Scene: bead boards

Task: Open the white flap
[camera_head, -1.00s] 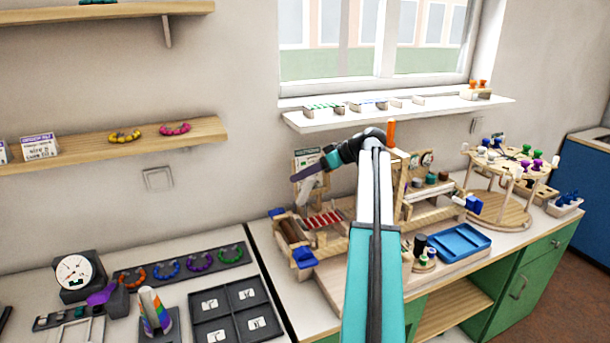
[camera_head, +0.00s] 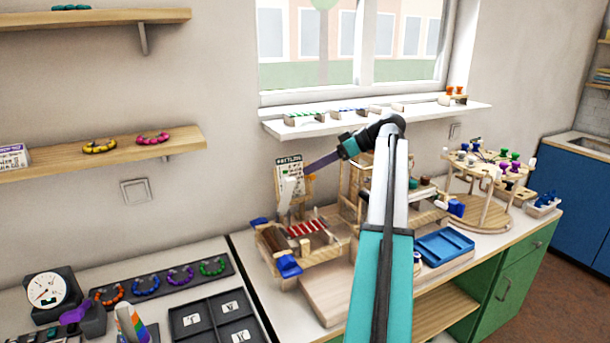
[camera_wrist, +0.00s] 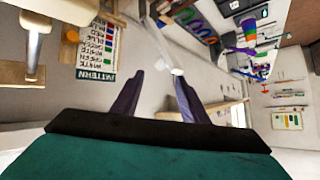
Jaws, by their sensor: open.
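A pattern card (camera_head: 288,173) stands upright at the back of the wooden bead station. A narrow white piece (camera_head: 290,191), which looks like the white flap, stands in front of the card's lower part. In the wrist view, a thin white piece with a rounded end (camera_wrist: 177,71) shows beyond and between the fingertips; I cannot tell whether it is the flap. My gripper (camera_head: 308,173) is at the card's right edge in the head view. Its purple fingers (camera_wrist: 160,78) are apart with nothing held. The card's text (camera_wrist: 97,45) appears upside down in the wrist view.
The wooden station with red rods (camera_head: 307,227) and blue end blocks (camera_head: 289,266) lies below my gripper. A blue tray (camera_head: 444,246) and round bead stand (camera_head: 490,170) are to the right. The window sill (camera_head: 380,120) is behind; a dark compartment tray (camera_head: 216,322) is front left.

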